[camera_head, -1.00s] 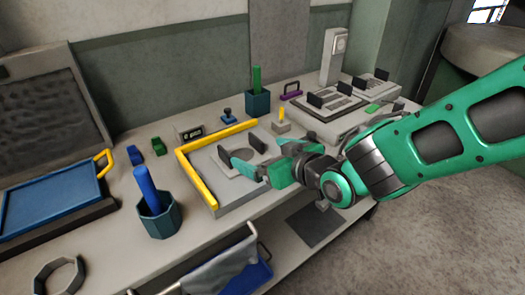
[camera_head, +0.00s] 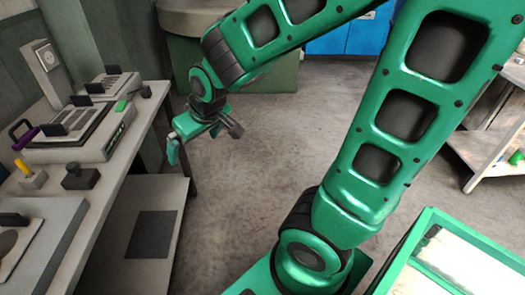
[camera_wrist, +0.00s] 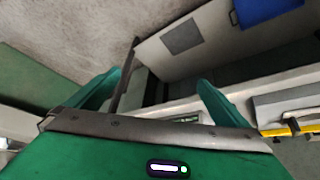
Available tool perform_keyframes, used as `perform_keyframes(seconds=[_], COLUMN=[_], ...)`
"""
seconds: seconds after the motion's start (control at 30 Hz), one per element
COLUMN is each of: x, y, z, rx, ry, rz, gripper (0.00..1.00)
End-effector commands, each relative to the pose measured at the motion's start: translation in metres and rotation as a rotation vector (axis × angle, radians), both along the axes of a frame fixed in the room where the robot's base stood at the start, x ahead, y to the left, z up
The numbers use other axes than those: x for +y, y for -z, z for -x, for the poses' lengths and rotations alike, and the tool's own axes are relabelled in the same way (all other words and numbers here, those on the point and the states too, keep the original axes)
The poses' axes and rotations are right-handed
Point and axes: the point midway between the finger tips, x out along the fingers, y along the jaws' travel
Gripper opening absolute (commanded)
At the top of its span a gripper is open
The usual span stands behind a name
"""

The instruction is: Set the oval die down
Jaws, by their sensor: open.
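My gripper (camera_head: 196,135) is in the head view, beyond the right edge of the workbench and over open floor. It also shows in the wrist view (camera_wrist: 160,88), where its two green fingers stand wide apart with nothing between them. I cannot make out the oval die for certain. A dark oval shape (camera_head: 6,243) lies on a pale plate at the left edge of the head view, partly cut off. I cannot tell whether it is the die or part of the plate.
The workbench (camera_head: 112,205) runs along the left. It carries a block with a yellow peg (camera_head: 33,178), a dark knobbed block (camera_head: 80,178) and a slotted grey unit (camera_head: 75,130). A lower shelf has a dark mat (camera_head: 153,234). The floor (camera_head: 235,200) is clear.

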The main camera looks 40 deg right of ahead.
Motion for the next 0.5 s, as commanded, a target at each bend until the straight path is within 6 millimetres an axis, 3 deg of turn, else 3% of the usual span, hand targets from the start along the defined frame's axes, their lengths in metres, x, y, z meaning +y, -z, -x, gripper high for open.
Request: perform_keyframes(seconds=[0.03,0.1,0.2,0.33,0.5], x=[-0.034,-0.069,-0.106,-0.130,-0.138], y=[-0.003,-0.004,-0.007,-0.013,-0.020], z=[0.020,0.054,0.107,0.167,0.211], rx=[0.054,0.143,0.264,0.393,0.488], ry=[0.091,0.205,0.361,0.521,0.621], rz=[0.000,-0.008,-0.035,-0.089,-0.136], gripper=[1.00,1.00,1.00,1.00,1.00])
